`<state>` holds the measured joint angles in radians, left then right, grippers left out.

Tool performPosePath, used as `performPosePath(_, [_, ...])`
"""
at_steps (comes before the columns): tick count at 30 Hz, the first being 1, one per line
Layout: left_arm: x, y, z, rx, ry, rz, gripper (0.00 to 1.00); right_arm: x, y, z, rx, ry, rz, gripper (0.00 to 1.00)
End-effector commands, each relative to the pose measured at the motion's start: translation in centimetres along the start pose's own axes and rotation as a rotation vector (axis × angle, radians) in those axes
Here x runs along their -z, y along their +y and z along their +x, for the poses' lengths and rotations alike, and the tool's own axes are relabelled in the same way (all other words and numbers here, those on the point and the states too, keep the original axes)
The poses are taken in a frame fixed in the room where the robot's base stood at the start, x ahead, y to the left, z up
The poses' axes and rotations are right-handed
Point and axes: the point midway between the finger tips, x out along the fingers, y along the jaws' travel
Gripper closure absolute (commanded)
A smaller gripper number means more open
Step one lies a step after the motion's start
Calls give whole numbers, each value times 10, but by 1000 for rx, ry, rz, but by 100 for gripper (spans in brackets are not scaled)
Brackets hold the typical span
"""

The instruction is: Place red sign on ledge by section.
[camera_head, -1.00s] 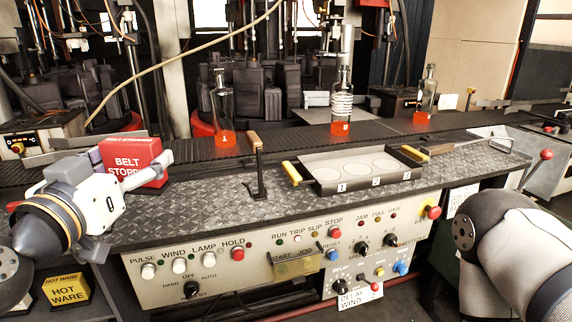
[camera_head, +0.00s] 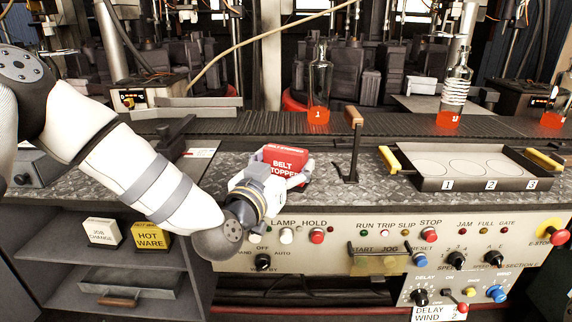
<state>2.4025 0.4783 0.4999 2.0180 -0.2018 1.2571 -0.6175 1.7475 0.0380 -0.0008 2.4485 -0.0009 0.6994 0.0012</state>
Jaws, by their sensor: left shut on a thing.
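The red sign (camera_head: 287,160) reads "BELT STOPPED". It is upright at the ledge (camera_head: 225,172), a dark tread-plate shelf above the control panel. My left gripper (camera_head: 296,176) is shut on the sign from the front left and hides its lower left part. I cannot tell whether the sign's base touches the ledge. The panel below carries the lettering "SECTION" at its right end. My right gripper is not in view.
A wood-handled lever (camera_head: 352,145) stands just right of the sign. A tray (camera_head: 470,184) with numbered places lies farther right. Behind runs the conveyor belt (camera_head: 265,124) with glass bottles (camera_head: 319,88). Yellow "HOT WARE" (camera_head: 152,235) and white "JOB CHANGE" (camera_head: 102,232) signs sit on a lower left shelf.

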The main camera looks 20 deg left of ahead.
Motion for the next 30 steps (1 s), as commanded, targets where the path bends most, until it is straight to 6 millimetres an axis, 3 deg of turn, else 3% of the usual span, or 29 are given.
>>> performPosePath(9, [-1,0,0,0,3,3,61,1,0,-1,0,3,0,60])
performPosePath(10, [-1,0,-1,0,3,3,23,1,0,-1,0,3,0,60])
performPosePath(12, [0,0,-1,0,3,2,10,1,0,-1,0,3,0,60])
performPosePath(24, [6,0,-2,0,4,1,10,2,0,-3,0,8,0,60])
performPosePath(30, [7,0,-46,-2,3,2,10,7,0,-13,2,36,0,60])
